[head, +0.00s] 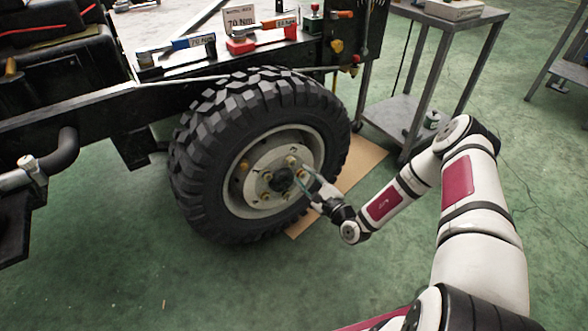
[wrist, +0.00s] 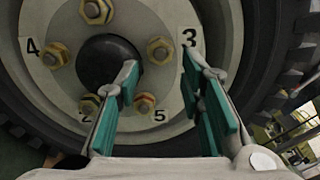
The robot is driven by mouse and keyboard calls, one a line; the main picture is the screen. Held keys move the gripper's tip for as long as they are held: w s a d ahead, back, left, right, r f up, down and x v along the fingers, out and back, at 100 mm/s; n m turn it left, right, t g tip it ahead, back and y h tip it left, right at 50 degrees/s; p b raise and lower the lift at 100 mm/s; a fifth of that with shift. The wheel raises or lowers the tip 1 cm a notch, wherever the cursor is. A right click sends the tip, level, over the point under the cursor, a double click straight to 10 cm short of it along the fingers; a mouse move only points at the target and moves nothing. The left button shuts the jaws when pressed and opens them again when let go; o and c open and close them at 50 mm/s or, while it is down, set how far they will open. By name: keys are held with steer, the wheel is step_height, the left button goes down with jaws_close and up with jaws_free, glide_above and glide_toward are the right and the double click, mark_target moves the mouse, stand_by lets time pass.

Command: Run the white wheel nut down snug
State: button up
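The wheel (head: 335,150) with its pale rim stands upright on the truck chassis. In the wrist view, brass-coloured nuts ring the dark hub cap (wrist: 108,60): a top nut (wrist: 96,11), a nut by label 4 (wrist: 56,55), a nut by label 3 (wrist: 160,50), a nut by label 2 (wrist: 90,105) and a nut by label 5 (wrist: 145,102). I cannot pick out a white nut. My gripper (wrist: 160,66) is open in front of the hub, its teal finger pads apart. The label 3 and 5 nuts show between the fingers. My gripper (head: 311,178) is right of the hub in the head view.
A cardboard sheet (head: 362,160) lies under the wheel. A metal cart (head: 440,25) stands at upper right. The green floor in front is clear.

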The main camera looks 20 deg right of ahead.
mark_target(292, 163)
steer(key=b+x, duration=0.2)
steer(key=x, duration=0.4)
steer(key=shift+w+a, duration=0.1)
steer(key=shift+w, duration=0.2)
